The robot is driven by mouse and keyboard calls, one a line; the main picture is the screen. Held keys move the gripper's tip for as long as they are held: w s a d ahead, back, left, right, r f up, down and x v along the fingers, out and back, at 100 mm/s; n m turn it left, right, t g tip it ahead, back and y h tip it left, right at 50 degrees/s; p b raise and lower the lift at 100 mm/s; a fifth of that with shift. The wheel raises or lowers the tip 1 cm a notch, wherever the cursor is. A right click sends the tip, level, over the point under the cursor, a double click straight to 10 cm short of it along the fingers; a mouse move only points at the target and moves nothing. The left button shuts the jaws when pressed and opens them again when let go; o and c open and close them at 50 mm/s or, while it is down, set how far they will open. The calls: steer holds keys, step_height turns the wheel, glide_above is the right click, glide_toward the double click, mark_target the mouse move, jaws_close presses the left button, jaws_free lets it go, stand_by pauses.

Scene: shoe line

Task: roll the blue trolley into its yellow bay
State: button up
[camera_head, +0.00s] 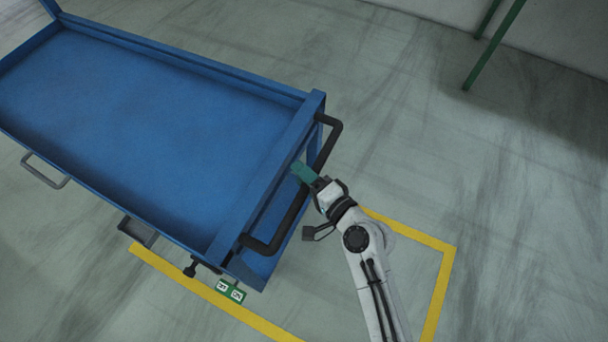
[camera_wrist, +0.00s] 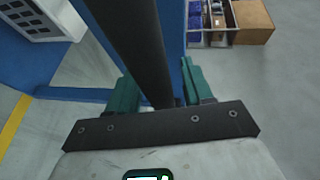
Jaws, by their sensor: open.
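The blue trolley (camera_head: 150,120) fills the upper left of the head view, with a black push handle (camera_head: 328,150) along its right end. My gripper (camera_head: 305,173) is at this handle, its green fingers reaching over the bar near its middle. In the wrist view the handle (camera_wrist: 135,45) runs between the two spread green fingers of my gripper (camera_wrist: 160,90), which are not closed on it. The yellow bay outline (camera_head: 440,285) lies on the floor at the lower middle. The trolley's handle end overhangs part of it, and the trolley hides some of the outline.
A small green marker with white symbols (camera_head: 230,291) sits by the yellow line. Green posts (camera_head: 495,45) stand by the wall at top right. The wrist view shows a brown box (camera_wrist: 252,22) beside blue items and a pale panel (camera_wrist: 40,18). Floor right of the trolley is clear.

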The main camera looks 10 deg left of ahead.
steer(key=shift+a, duration=0.1)
steer(key=shift+c, duration=0.3)
jaws_close()
stand_by(0.4)
